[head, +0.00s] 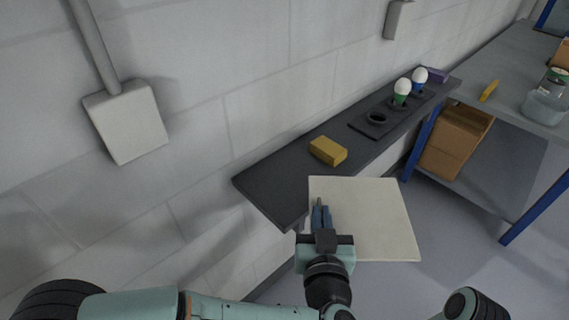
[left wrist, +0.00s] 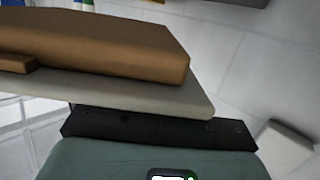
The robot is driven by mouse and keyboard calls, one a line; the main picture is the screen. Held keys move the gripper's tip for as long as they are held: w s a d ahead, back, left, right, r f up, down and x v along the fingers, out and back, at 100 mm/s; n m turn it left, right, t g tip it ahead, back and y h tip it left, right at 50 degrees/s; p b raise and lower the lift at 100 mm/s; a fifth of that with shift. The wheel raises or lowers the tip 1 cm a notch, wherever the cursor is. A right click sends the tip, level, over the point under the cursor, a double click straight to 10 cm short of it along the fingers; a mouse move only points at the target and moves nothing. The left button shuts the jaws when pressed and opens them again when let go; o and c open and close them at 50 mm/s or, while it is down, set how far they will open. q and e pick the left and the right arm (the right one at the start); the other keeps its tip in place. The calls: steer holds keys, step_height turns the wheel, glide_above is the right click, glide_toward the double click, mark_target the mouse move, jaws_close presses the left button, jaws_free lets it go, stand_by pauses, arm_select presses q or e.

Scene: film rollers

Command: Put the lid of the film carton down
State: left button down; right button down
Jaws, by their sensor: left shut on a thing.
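A flat, cream square panel (head: 385,215), which looks like the lid, is in the middle of the head view beside the dark shelf. My left gripper (head: 321,207) is shut on its left side. In the left wrist view a pale slab (left wrist: 150,92), apparently the same panel, lies beyond the black gripper body, with a thick brown part (left wrist: 110,45) above it. I cannot tell whether the brown part belongs to the lid. The jaw tips are hidden there. My right gripper is out of view. I cannot tell which box is the film carton.
The narrow dark shelf (head: 270,188) along the wall holds a yellow block (head: 328,151) and a black holder (head: 360,130) with white-topped green and blue items. A grey bench (head: 515,75) with blue legs, a glass jar (head: 547,100) and a brown box (head: 455,140) stands right.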

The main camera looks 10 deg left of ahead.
arm_select(q)
steer(key=w+a, duration=1.2)
steer(key=a, duration=0.3)
steer(key=f+b, duration=0.1)
steer(key=f, duration=0.2)
steer(key=f+b, duration=0.1)
steer(key=f, duration=0.2)
steer(key=shift+s+f, duration=0.2)
steer(key=shift+f, duration=0.1)
steer(key=shift+w+a+f, duration=0.1)
steer(key=shift+a+f, duration=0.05)
steer(key=shift+f, duration=0.1)
steer(key=shift+f+b, duration=0.2)
steer(key=shift+b, duration=0.1)
steer(key=c, duration=1.3)
jaws_free()
steer(key=shift+o, duration=0.2)
steer(key=shift+r, duration=0.1)
